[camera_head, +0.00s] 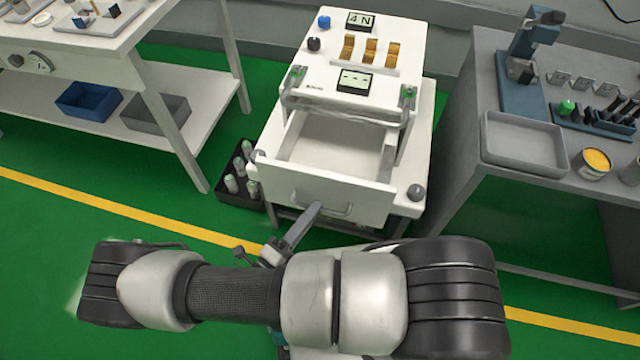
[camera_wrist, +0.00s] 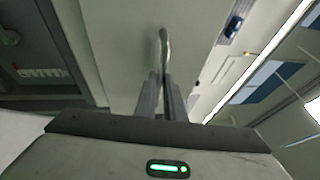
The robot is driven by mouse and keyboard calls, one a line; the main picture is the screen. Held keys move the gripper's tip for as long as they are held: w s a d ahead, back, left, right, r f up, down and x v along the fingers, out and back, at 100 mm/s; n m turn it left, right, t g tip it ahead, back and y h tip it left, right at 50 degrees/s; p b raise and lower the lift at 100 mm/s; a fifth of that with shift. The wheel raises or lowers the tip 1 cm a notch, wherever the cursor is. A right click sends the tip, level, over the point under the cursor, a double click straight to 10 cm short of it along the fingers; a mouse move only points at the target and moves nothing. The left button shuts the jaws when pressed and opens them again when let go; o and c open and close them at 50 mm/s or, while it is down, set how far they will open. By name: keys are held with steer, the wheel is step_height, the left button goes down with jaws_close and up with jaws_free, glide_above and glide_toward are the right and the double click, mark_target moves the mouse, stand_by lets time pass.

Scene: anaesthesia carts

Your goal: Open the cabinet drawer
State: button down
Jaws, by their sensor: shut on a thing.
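The white cabinet (camera_head: 420,165) stands in the middle of the head view. Its drawer (camera_head: 335,192) is pulled out toward me, and its inside looks empty. The drawer has a metal bar handle (camera_head: 325,207) on its front. My gripper (camera_head: 312,212) is at the left part of this handle, with my arm crossing the foreground. In the wrist view my gripper (camera_wrist: 163,82) has its fingers close together on the handle (camera_wrist: 163,45), which shows as a thin curved bar in front of the pale drawer front (camera_wrist: 120,40).
A grey workbench (camera_head: 500,60) with a grey tray (camera_head: 525,145) stands at the right. A white table (camera_head: 60,50) with blue and grey bins below stands at the left. A dark crate of bottles (camera_head: 240,190) sits on the floor left of the cabinet. Green floor is clear at the left front.

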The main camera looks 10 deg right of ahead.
steer(key=s+a, duration=0.2)
steer(key=s, duration=0.4)
steer(key=shift+a+b, duration=0.3)
steer(key=shift+b, duration=0.05)
steer(key=shift+w, duration=0.1)
steer(key=c, duration=1.8)
jaws_free()
steer(key=shift+c, duration=0.2)
steer(key=v, duration=1.7)
steer(key=shift+a+b, duration=0.2)
steer(key=shift+b, duration=0.25)
